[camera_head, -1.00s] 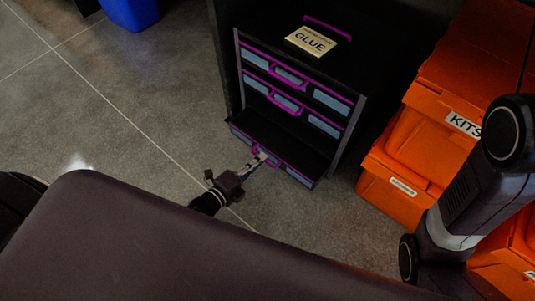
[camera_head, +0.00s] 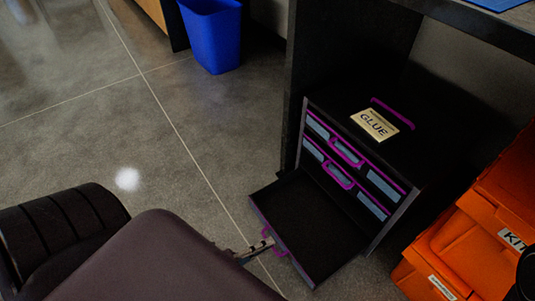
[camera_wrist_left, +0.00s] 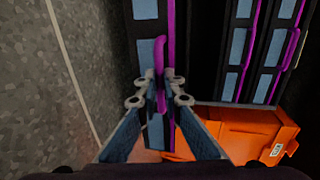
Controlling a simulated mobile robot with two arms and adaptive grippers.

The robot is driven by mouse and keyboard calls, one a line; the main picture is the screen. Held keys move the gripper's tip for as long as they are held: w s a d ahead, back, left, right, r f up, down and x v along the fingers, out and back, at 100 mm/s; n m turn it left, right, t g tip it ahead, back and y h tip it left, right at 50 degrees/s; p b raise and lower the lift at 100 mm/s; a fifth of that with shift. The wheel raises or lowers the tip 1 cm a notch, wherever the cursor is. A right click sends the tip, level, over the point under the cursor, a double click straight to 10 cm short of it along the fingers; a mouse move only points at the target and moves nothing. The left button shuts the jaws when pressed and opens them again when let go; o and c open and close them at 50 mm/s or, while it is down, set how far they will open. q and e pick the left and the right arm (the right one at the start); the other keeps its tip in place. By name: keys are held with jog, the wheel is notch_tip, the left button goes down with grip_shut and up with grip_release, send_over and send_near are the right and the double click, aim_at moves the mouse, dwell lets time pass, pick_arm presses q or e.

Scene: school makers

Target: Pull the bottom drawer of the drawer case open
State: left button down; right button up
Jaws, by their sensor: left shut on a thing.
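The black drawer case (camera_head: 432,176) with purple trim stands on the floor under a dark desk. Its bottom drawer (camera_head: 305,215) is pulled well out, and its inside looks empty. The upper drawers (camera_head: 345,155) are shut. My left gripper (camera_head: 266,243) is at the front of the bottom drawer, shut on its purple handle (camera_wrist_left: 160,70). In the left wrist view the two fingers (camera_wrist_left: 160,88) close on the handle from both sides. My right gripper is not in view.
A box labelled GLUE (camera_head: 374,125) lies on top of the case. Orange bins (camera_head: 440,262) stand close to the right. A blue waste bin (camera_head: 212,38) stands at the back. The tiled floor (camera_head: 110,120) to the left is clear.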

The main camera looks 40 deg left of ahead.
pick_arm(q)
jog(key=c, duration=2.1)
grip_release()
jog(key=v, duration=1.2)
